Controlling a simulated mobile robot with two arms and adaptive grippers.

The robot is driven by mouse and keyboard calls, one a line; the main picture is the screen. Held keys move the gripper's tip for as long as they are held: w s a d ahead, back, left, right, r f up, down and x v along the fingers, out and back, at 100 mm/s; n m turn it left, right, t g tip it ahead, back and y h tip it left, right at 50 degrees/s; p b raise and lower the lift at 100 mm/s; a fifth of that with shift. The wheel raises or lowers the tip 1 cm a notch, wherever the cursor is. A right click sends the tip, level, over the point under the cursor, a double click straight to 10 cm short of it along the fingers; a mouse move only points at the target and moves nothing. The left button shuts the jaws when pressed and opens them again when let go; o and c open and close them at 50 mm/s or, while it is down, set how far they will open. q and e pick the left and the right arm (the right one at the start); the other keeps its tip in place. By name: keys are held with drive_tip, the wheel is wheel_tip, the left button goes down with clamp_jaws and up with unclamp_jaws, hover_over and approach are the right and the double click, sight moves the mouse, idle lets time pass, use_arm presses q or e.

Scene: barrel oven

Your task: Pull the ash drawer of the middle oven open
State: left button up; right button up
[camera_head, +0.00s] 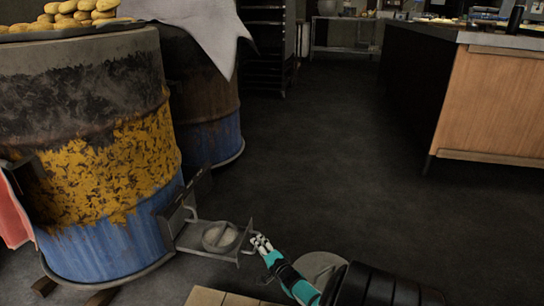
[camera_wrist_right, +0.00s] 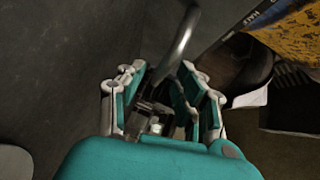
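The barrel oven (camera_head: 105,150) at the left of the head view is blue below, with worn yellow paint above. Its ash drawer (camera_head: 190,240) stands out from the lower front, with a round grey dish-like shape (camera_head: 220,237) in it. The drawer's handle (camera_head: 247,240) is at its outer end. My right gripper (camera_head: 262,244) is at this handle. In the right wrist view, a curved metal bar (camera_wrist_right: 178,45) reaches between the fingers of the gripper (camera_wrist_right: 165,100), which stand apart with a visible gap. I cannot tell whether they touch it. My left gripper is not in view.
Another barrel oven (camera_head: 205,95) stands behind, partly under a pale cloth (camera_head: 200,30). Bread (camera_head: 80,12) lies on top of the near barrel. A wooden counter (camera_head: 495,105) is at the right. The dark floor (camera_head: 320,140) between is clear. Wooden slats (camera_head: 215,298) lie at the bottom edge.

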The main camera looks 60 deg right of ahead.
drive_tip(key=v, duration=0.9)
drive_tip(key=shift+s+a, duration=0.25)
drive_tip(key=shift+s, duration=0.05)
drive_tip(key=shift+s+d, duration=0.1)
